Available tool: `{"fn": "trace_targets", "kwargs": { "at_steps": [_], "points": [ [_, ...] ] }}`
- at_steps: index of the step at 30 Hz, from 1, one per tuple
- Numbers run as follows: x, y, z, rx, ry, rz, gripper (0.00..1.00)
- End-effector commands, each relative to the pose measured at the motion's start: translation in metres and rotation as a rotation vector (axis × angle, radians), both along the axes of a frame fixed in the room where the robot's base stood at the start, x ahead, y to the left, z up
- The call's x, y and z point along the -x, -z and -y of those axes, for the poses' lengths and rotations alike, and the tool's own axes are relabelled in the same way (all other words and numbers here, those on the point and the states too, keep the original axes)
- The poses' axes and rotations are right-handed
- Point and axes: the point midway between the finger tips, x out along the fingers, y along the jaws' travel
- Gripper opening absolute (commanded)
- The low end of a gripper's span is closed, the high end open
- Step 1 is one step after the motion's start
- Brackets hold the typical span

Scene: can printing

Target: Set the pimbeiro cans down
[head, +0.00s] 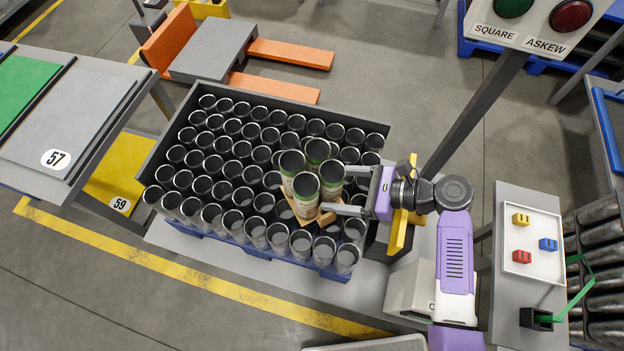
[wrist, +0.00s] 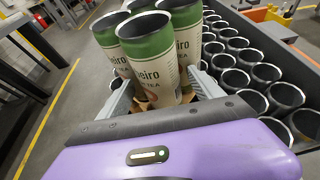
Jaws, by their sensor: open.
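The pimbeiro cans (head: 305,192) are several open-topped cans in a tight cluster, with green and cream printed sides. In the wrist view, part of the name, "eiro", and "TEA" show on them (wrist: 152,62). They are upright, above or among the plain cans in the crate's right part; their exact height is unclear. A tan piece (head: 288,214) shows under them, mostly hidden. My gripper (head: 333,188) is open, with one finger on each side of the cluster. In the wrist view, both fingers flank the nearest cans; whether they touch is unclear.
A dark crate (head: 160,132) on a blue pallet (head: 262,248) holds rows of plain metal cans (head: 232,218). An orange pallet truck (head: 282,52) stands behind. A dark post with SQUARE and ASKEW buttons (head: 505,25) rises at the right. A table marked 57 (head: 85,110) stands at the left.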

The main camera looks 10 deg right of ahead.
Motion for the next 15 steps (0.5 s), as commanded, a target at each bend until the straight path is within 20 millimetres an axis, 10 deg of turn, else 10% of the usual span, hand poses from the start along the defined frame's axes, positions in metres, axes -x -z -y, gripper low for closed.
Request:
{"fn": "trace_targets", "kwargs": {
  "at_steps": [7,15],
  "points": [
    [-0.0009,0.0006,-0.0012,0.000,0.001,0.001,0.76],
    [-0.0010,0.0005,-0.0010,0.000,0.001,0.001,0.23]
  ]
}}
